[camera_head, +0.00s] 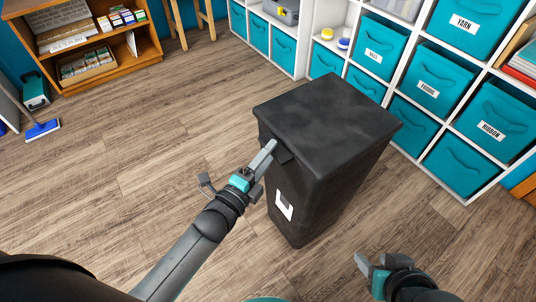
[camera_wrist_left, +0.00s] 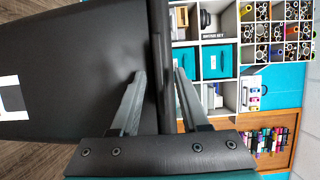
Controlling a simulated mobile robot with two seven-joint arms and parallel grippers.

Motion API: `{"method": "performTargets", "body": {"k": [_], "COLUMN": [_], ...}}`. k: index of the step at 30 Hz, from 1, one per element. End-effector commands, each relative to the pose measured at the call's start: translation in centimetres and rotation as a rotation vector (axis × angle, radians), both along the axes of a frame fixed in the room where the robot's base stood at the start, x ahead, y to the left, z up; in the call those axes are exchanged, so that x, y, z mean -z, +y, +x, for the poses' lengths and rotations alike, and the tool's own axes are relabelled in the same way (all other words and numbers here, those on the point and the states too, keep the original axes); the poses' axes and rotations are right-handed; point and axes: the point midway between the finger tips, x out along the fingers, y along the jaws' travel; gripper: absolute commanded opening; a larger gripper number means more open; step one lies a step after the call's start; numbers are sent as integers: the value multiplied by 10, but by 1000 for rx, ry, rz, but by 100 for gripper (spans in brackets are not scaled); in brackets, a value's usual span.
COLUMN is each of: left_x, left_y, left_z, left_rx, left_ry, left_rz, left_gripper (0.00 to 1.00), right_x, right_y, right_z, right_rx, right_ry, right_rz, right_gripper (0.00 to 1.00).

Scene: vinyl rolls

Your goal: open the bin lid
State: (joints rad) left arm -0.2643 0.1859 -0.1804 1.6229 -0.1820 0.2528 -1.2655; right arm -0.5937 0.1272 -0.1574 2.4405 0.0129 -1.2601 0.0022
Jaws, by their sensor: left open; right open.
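The black bin (camera_head: 325,205) stands upright on the floor in the middle of the head view. Its dark lid (camera_head: 327,115) lies flat and closed on top, with a lip on the front left side. My left gripper (camera_head: 272,148) is at this lip, its fingers open. In the left wrist view a dark bar or edge (camera_wrist_left: 159,60) runs between the two fingers of the left gripper (camera_wrist_left: 159,78); I cannot tell whether they touch it. The bin body (camera_wrist_left: 75,75) fills the left of that view. My right gripper (camera_head: 366,267) is open and empty, low in front of the bin.
White shelving (camera_head: 395,70) with teal fabric boxes stands close behind and right of the bin. The wooden floor left of the bin is clear.

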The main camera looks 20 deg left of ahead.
Motion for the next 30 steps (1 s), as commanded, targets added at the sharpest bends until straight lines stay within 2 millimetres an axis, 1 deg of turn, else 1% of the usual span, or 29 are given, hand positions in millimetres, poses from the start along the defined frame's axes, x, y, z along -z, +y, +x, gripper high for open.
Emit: {"method": "performTargets", "body": {"k": [4,15,16,30], "left_x": [0,0,0,0], "left_y": [0,0,0,0], "left_z": [0,0,0,0], "left_rx": [0,0,0,0], "left_ry": [0,-1,-1,-1], "left_rz": [-1,-1,-1,-1], "left_gripper": [44,2,0,0], "right_x": [0,0,0,0], "right_y": [0,0,0,0], "right_z": [0,0,0,0], "right_rx": [0,0,0,0], "right_ry": [1,1,1,1], "right_rz": [0,0,0,-2], "right_gripper": [50,50,50,50]}}
